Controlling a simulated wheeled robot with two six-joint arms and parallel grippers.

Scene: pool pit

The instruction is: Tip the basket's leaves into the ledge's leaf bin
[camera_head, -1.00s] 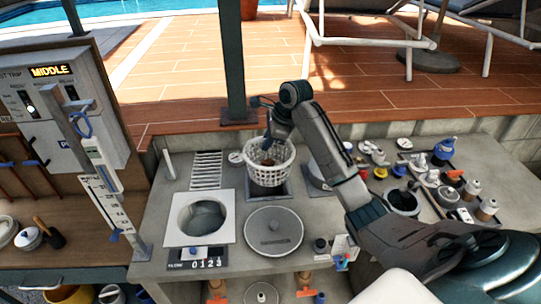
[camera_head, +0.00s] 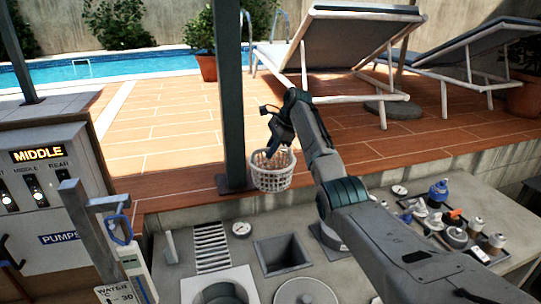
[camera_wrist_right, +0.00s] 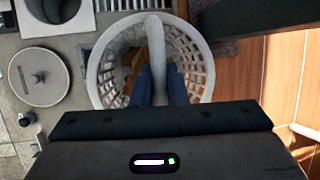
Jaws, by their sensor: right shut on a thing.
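The white perforated basket (camera_head: 271,172) hangs upright from my right gripper (camera_head: 276,143), in front of the tiled deck's edge and beside the dark post. In the right wrist view, the basket (camera_wrist_right: 101,72) fills the upper middle, with brown-orange leaves (camera_wrist_right: 134,62) inside. There, the blue fingers of my right gripper (camera_wrist_right: 160,82) are shut on its white handle (camera_wrist_right: 158,62). I cannot make out a leaf bin in either view. My left gripper is not in view.
A dark post (camera_head: 232,100) stands close behind the basket's left. The counter (camera_head: 340,287) below has a square opening (camera_head: 283,252), a slatted grate (camera_head: 210,245) and several bottles and tools at right. Loungers (camera_head: 345,45) stand on the open tiled deck (camera_head: 150,120).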

